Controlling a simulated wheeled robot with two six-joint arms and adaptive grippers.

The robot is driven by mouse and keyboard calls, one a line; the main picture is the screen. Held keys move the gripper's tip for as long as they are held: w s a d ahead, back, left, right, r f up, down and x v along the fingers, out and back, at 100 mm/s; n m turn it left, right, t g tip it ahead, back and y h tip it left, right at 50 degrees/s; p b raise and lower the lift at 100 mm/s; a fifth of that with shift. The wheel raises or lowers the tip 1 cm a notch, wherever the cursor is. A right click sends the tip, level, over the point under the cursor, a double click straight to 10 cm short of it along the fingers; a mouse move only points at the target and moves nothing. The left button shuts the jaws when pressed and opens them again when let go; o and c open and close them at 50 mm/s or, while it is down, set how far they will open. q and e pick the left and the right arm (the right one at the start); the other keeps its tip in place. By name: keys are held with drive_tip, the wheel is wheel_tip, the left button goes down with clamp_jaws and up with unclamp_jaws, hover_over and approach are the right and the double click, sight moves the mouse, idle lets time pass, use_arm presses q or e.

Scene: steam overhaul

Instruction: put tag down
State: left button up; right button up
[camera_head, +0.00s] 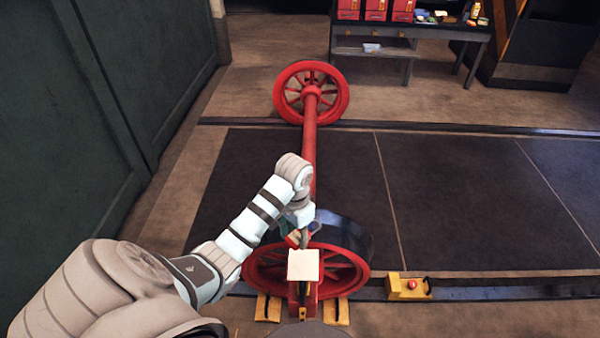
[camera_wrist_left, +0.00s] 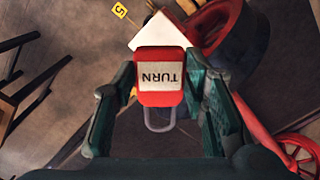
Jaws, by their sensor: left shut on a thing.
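The tag is red with a white label reading TURN, upside down, and a grey loop at its lower end, in the left wrist view (camera_wrist_left: 160,92). My left gripper (camera_wrist_left: 160,78) is shut on it, one dark green finger on each side. In the head view my left gripper (camera_head: 299,238) is over the near red wheel (camera_head: 352,275), and the tag is too small there to make out clearly. A white square plate (camera_head: 303,265) stands just in front of the gripper; a white corner (camera_wrist_left: 160,32) shows beyond the tag in the wrist view. My right gripper is not in view.
A red axle (camera_head: 309,140) runs back to a far red wheel (camera_head: 290,92). Yellow chocks (camera_head: 268,307) sit at the near wheel. A yellow box with a red button (camera_head: 410,288) is to the right. A bench (camera_head: 430,30) with red boxes stands behind. Dark floor at right is clear.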

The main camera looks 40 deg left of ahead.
sight(295, 239)
use_arm(q)
drive_tip(key=f+b, duration=0.2)
drive_tip(key=f, duration=0.6)
drive_tip(key=f+b, duration=0.3)
drive_tip(key=f, duration=0.5)
drive_tip(key=shift+s+f, duration=0.2)
drive_tip(key=shift+f, duration=0.1)
drive_tip(key=shift+r, duration=0.15)
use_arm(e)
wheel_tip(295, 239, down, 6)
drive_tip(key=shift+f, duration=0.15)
use_arm(q)
drive_tip(key=o, duration=1)
drive_tip(key=shift+o, duration=0.2)
wheel_tip(295, 239, up, 12)
drive_tip(key=p, duration=0.4)
drive_tip(key=shift+r+p, duration=0.1)
drive_tip(key=shift+p, duration=0.3)
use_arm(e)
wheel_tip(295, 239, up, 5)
